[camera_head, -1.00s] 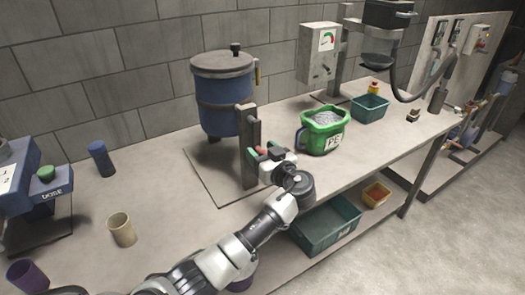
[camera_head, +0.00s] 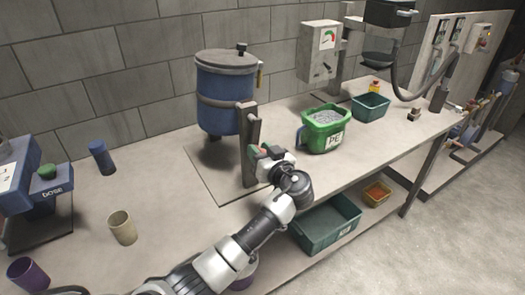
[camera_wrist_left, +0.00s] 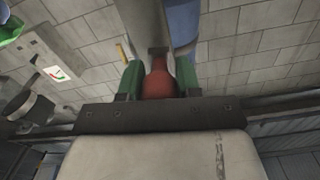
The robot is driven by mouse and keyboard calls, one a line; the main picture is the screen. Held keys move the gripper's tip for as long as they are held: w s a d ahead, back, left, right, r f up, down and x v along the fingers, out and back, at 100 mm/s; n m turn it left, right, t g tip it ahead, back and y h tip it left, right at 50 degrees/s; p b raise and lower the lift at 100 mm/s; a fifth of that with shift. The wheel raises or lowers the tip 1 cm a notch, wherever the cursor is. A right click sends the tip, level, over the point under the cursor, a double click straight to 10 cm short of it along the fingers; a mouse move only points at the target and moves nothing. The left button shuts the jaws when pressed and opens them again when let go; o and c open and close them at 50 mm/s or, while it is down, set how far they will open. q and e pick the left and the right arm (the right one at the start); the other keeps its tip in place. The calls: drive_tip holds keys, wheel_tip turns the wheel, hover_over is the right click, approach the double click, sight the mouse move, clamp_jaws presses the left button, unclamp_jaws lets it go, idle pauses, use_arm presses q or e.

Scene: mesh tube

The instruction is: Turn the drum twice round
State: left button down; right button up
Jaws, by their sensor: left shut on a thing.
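The blue drum (camera_head: 224,98) with a grey lid stands upright in its frame at the back of the bench. A grey post (camera_head: 250,145) of the frame stands in front of it. My left gripper (camera_head: 263,152) is at this post, shut on a red knob (camera_wrist_left: 159,84) between its green finger pads in the left wrist view. In the head view the knob is mostly hidden by the gripper. Part of the blue drum (camera_wrist_left: 183,22) also shows at the top of the wrist view. My right gripper is not in view.
A green PE tub (camera_head: 325,130) of grey granules stands just right of my left gripper. A teal bin (camera_head: 370,106) is behind it.

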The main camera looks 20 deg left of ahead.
use_arm(q)
drive_tip(key=m, duration=0.1)
drive_tip(key=s+a+m+p, duration=0.1)
drive_tip(key=m, duration=0.1)
drive_tip(key=s+a+r+m, duration=0.1)
drive_tip(key=m, duration=0.1)
drive_tip(key=shift+s+r, duration=0.1)
drive_tip(key=shift+s, duration=0.1)
drive_tip(key=shift+m, duration=0.3)
drive_tip(key=c, duration=0.8)
unclamp_jaws()
drive_tip(key=shift+d, duration=0.1)
